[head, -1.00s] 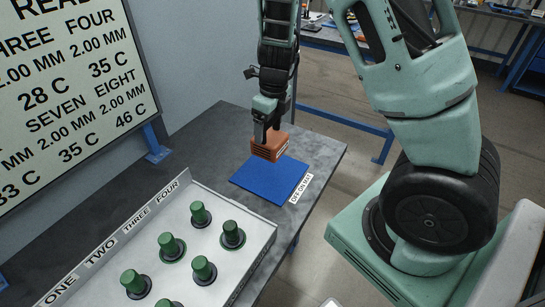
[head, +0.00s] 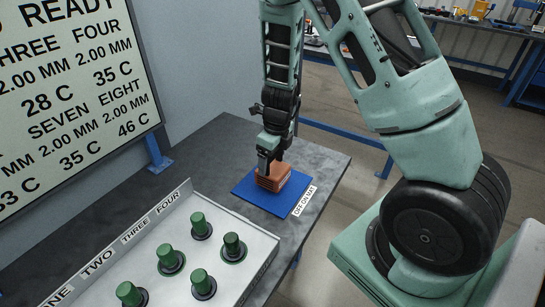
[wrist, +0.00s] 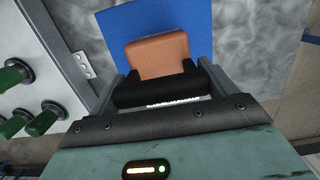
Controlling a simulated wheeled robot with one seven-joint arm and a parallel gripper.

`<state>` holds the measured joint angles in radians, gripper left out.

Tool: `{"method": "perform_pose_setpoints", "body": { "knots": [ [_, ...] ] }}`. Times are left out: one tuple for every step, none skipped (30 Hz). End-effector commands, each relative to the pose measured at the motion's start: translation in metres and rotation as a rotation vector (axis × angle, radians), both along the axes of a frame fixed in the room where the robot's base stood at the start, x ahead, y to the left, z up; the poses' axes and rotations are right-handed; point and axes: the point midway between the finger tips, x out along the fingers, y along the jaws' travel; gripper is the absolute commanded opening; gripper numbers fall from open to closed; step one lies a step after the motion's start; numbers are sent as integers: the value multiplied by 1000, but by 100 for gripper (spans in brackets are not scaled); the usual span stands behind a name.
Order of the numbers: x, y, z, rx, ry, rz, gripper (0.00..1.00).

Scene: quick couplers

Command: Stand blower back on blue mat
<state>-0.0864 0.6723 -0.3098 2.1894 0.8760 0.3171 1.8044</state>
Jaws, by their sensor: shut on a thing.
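The blower is an orange-brown box with slots (head: 273,178), over the blue mat (head: 292,203) on the grey table. My gripper (head: 265,172) reaches down from above and is shut on the blower. In the wrist view the blower (wrist: 157,54) sits at the dark fingers, with the blue mat (wrist: 190,22) behind and around it. The blower looks upright and is at or very near the mat's surface; I cannot tell whether it touches.
A light tray (head: 247,262) with several green-capped couplers stands in front and left of the mat. A printed board (head: 70,90) stands at the left. A small label (head: 304,200) lies at the mat's right edge. Bare table lies behind the mat.

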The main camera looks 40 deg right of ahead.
Motion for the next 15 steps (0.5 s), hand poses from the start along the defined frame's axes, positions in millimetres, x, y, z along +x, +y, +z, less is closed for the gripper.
{"method": "perform_pose_setpoints", "body": {
  "knots": [
    [0, 0, -2, 0, 0, 0, 86],
    [0, 0, -1, 0, 0, 0, 95],
    [0, 0, -1, 0, 0, 0, 100],
    [0, 0, -1, 0, 0, 0, 100],
    [0, 0, -1, 0, 0, 0, 100],
    [0, 0, -1, 0, 0, 0, 100],
    [0, 0, -1, 0, 0, 0, 100],
    [0, 0, -1, 0, 0, 0, 100],
    [0, 0, 0, 0, 0, 0, 100],
    [0, 0, 1, 0, 0, 0, 100],
    [0, 0, 3, 0, 0, 0, 100],
    [0, 0, 6, 0, -1, 1, 100],
    [0, 0, 9, 0, -1, 2, 100],
    [0, 0, 13, 0, -2, 2, 100],
    [-1, 0, 20, -1, -3, 2, 100]
  ]
}}
